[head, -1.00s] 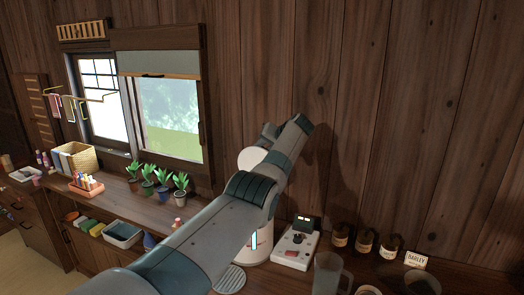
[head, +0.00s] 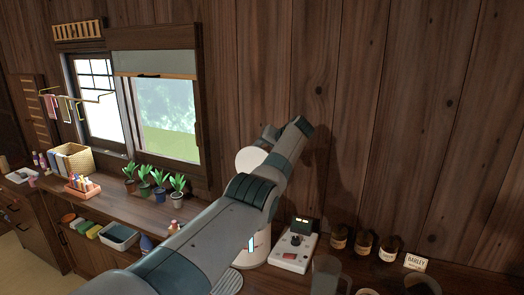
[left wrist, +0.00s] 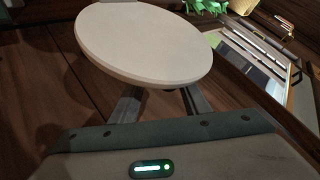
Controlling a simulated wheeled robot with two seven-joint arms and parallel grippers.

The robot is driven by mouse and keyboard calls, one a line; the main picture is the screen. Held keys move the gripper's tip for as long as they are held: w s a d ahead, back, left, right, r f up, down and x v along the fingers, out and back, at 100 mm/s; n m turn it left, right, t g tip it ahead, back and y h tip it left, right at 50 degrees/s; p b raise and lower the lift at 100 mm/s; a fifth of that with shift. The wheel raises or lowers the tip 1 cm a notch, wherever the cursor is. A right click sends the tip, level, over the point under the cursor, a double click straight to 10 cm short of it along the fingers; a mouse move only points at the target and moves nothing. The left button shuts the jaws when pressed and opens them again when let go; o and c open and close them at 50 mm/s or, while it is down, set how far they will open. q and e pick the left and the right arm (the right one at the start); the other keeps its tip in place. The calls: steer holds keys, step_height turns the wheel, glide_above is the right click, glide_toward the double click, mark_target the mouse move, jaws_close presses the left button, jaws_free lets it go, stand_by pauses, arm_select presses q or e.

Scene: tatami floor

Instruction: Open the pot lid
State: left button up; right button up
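The pot (head: 252,252) is a white cylinder on the counter, mostly hidden behind my left arm in the head view. Above it, a white round shape (head: 249,160), which looks like its lid, shows beside the arm. In the left wrist view the round white lid (left wrist: 145,38) fills the upper middle, tilted in the picture. My left gripper (left wrist: 163,98) has its two fingers apart, reaching under the lid's near edge. The fingertips are hidden behind the lid, so I cannot tell whether they touch it. My right gripper is not in view.
A white device with a dark knob (head: 294,246) stands just right of the pot. Brown jars (head: 363,243), a barley sign (head: 415,262) and clear mugs (head: 326,275) are farther right. Potted plants (head: 160,180) line the counter at left, and the wooden wall is close behind.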

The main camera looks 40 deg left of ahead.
arm_select(q)
steer(key=shift+s+a, duration=0.1)
steer(key=shift+a, duration=0.1)
steer(key=shift+d+r, duration=0.1)
steer(key=shift+r, duration=0.05)
steer(key=shift+d+r, duration=0.1)
steer(key=shift+d, duration=0.05)
steer(key=b+v, duration=0.5)
steer(key=v, duration=1.1)
steer(key=shift+d+r+b, duration=0.2)
steer(key=shift+d+b, duration=0.1)
steer(key=shift+b, duration=0.05)
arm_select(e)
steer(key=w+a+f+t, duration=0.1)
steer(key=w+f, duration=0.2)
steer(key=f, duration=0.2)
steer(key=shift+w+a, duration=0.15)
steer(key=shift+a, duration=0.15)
arm_select(q)
steer(key=shift+s+r, duration=0.1)
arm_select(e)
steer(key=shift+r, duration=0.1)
